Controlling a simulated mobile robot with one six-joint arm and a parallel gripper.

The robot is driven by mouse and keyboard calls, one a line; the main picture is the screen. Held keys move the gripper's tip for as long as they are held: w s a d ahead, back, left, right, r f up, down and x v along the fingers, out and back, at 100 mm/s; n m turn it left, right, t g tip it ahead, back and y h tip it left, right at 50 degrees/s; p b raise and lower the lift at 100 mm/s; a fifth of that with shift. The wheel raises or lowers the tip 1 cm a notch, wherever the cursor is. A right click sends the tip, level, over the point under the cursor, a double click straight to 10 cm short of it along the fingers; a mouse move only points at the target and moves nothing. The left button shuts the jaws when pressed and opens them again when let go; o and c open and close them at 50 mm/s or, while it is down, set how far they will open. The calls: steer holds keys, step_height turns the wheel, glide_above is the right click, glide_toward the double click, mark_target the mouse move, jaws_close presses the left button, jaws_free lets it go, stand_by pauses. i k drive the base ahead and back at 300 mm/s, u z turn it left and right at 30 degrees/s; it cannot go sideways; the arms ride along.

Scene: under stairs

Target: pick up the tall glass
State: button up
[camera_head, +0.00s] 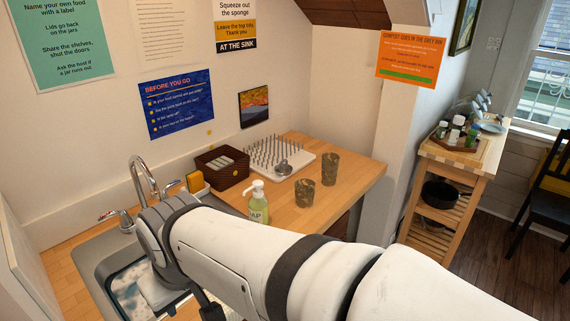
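Two brown, mottled glasses stand upright on the wooden counter (362,172), right of the sink. The farther, right-hand one (330,169) looks slightly taller. The nearer, left-hand one (304,193) looks shorter, and a small gap separates them. Both are clear of my arm, which crosses the foreground from lower right toward the sink at left. I cannot make out my gripper or its fingers.
A pump soap bottle (258,204) stands left of the glasses, close to my arm. Behind are a white pegged drying rack (300,163) and a dark basket (222,177). The tap (143,176) rises behind the sink (92,262). A wooden cart (462,163) stands at right.

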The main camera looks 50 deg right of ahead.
mark_target(330, 170)
steer(key=z, duration=0.45)
steer(key=k, duration=1.2)
steer(key=z, duration=1.1)
steer(key=i, duration=1.35)
steer(key=u, duration=0.05)
steer(key=k, duration=1.3)
steer(key=z, duration=0.7)
steer(key=i, duration=2.15)
steer(key=u, duration=0.5)
